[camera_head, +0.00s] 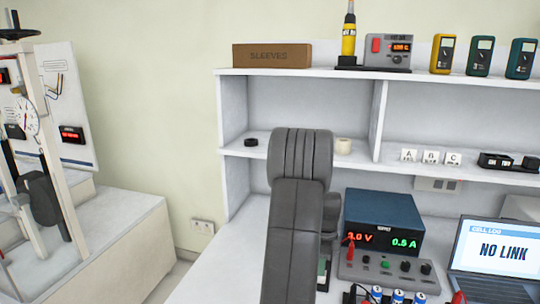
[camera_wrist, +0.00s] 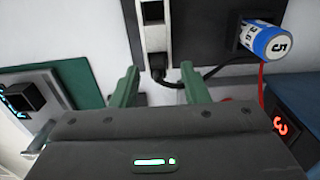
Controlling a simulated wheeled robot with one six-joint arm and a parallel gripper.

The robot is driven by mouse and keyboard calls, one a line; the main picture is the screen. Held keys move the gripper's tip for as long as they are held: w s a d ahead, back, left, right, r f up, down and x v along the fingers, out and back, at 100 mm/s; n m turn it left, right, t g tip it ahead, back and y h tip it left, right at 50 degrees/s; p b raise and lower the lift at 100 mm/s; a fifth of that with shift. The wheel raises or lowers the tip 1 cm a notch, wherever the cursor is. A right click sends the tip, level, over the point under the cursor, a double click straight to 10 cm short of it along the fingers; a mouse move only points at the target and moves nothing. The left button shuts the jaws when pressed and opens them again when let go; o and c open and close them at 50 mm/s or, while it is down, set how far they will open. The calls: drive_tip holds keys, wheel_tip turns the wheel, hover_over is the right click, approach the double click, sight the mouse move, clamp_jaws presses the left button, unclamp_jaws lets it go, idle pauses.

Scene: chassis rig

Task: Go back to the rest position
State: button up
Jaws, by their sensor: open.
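My gripper shows in the wrist view (camera_wrist: 160,88), with its two green fingers apart and nothing between them. A black cable and a white strip on a dark panel lie beyond the fingertips. In the head view my grey arm rises in front of the bench and hides part of it; the gripper itself is hidden there.
A blue power supply (camera_head: 383,222) stands right of my arm, with a grey control box (camera_head: 388,272) and a laptop (camera_head: 495,250) near it. A blue-and-white cell (camera_wrist: 266,42) is close to the right finger. A white shelf (camera_head: 300,74) stands behind.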

wheel_tip(320, 180, up, 7)
drive_tip(key=p, duration=0.3)
drive_tip(key=shift+s+r, duration=0.1)
drive_tip(key=shift+r, duration=0.05)
